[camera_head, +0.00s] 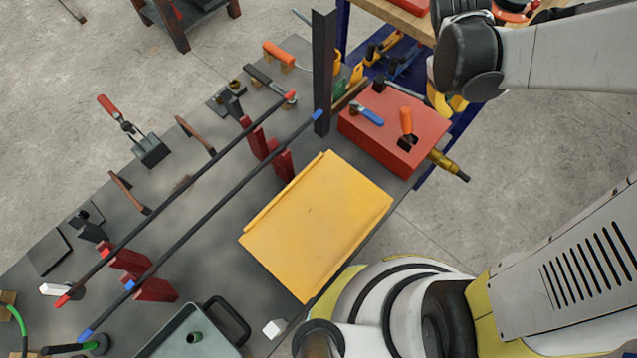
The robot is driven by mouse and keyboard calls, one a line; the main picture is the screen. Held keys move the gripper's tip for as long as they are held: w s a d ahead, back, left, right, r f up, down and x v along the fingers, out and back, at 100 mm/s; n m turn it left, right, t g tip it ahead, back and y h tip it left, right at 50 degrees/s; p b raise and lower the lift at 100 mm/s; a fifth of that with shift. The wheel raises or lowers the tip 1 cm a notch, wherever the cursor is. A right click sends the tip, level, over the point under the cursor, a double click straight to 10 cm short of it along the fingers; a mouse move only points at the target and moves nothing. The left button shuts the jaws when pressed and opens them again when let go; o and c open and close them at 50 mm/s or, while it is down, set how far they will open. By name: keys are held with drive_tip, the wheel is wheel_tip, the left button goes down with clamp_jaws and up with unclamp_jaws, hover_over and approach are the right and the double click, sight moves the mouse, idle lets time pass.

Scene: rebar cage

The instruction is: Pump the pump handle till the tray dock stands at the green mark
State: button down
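A red box (375,135) stands at the right end of the grey workbench. An orange-handled lever (405,122) rises from a dark slot in its top and looks like the pump handle. A shorter blue-handled lever (368,115) lies on the same top. A brass cylinder with a dark rod (447,164) sticks out of the box's right side. A yellow plate (315,225) with a raised edge lies in front of the box; I cannot tell if it is the tray dock. I make out no clear green mark. My gripper is not recognisable; my arm enters at the upper right.
A dark upright post (322,75) stands behind the plate. Two long dark bars (215,195) rest in red supports across the bench. A grey tray (165,345) with a dark handle lies at the bottom. Clamps and tools lie along the far side.

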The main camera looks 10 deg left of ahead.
drive_tip(key=shift+f, duration=0.1)
drive_tip(key=shift+s+d+f+b, duration=0.1)
drive_tip(key=shift+f+b, duration=0.45)
drive_tip(key=shift+f, duration=0.05)
drive_tip(key=shift+d+f+b, duration=0.1)
drive_tip(key=shift+f+b, duration=0.45)
drive_tip(key=shift+f, duration=0.1)
drive_tip(key=a+r+p, duration=0.1)
drive_tip(key=r+p, duration=0.1)
drive_tip(key=r, duration=0.1)
drive_tip(key=w+a+r+p, duration=0.1)
drive_tip(key=r+p, duration=0.2)
drive_tip(key=r, duration=0.1)
drive_tip(key=w+a+r+p, duration=0.1)
drive_tip(key=r+p, duration=0.2)
drive_tip(key=shift+w+a+r, duration=0.1)
drive_tip(key=shift+w+r, duration=0.05)
drive_tip(key=shift+r, duration=0.1)
idle(0.8)
